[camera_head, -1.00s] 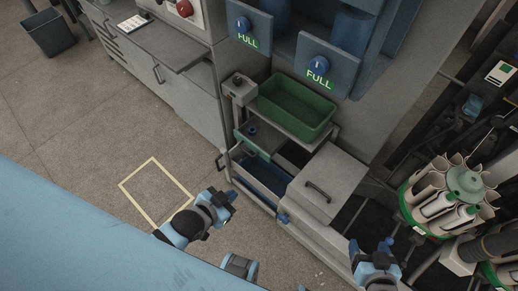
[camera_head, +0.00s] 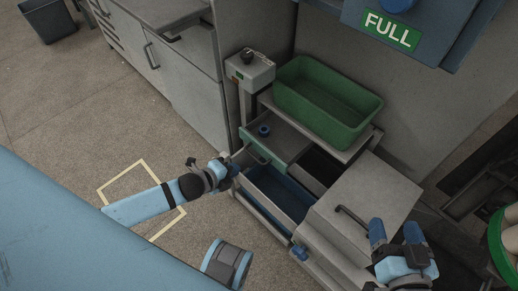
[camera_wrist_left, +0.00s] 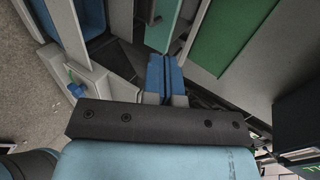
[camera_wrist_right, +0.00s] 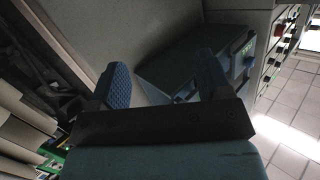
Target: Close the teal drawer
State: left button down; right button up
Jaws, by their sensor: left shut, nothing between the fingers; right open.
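The teal drawer (camera_head: 272,140) is pulled out under the green bin in the head view, its grey inside showing with a small blue-topped item (camera_head: 264,130) in it. Its teal front also shows at the top of the left wrist view (camera_wrist_left: 162,28), with a handle. My left gripper (camera_head: 233,168) is shut and empty, close in front of the drawer's left front end; whether it touches is unclear. Its blue fingers are together in the left wrist view (camera_wrist_left: 164,78). My right gripper (camera_head: 396,232) is open and empty, by the grey cabinet's front right; its fingers stand apart in the right wrist view (camera_wrist_right: 165,80).
A lower drawer with a blue inside (camera_head: 281,192) is also out. The green bin (camera_head: 328,105) stands above on a grey frame. A grey box with a black handle (camera_head: 365,205) is at right. A control box (camera_head: 250,72) stands at the left corner.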

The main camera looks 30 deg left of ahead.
pick_arm(q)
jog(key=b, duration=0.4)
send_near(266, 152)
notch_tip(266, 152, down, 4)
jog(key=w, duration=0.2)
jog(key=w+d, duration=0.1)
jog(key=w, duration=0.2)
jog(key=shift+d+b, duration=0.35)
jog(key=shift+d, duration=0.05)
jog(key=shift+w+d, duration=0.15)
jog(key=shift+w, duration=0.2)
pick_arm(e)
notch_tip(266, 152, up, 6)
jog(key=a+t+y, duration=0.2)
jog(key=y, duration=0.1)
jog(key=shift+a+t, duration=0.3)
jog(key=shift+a, duration=0.05)
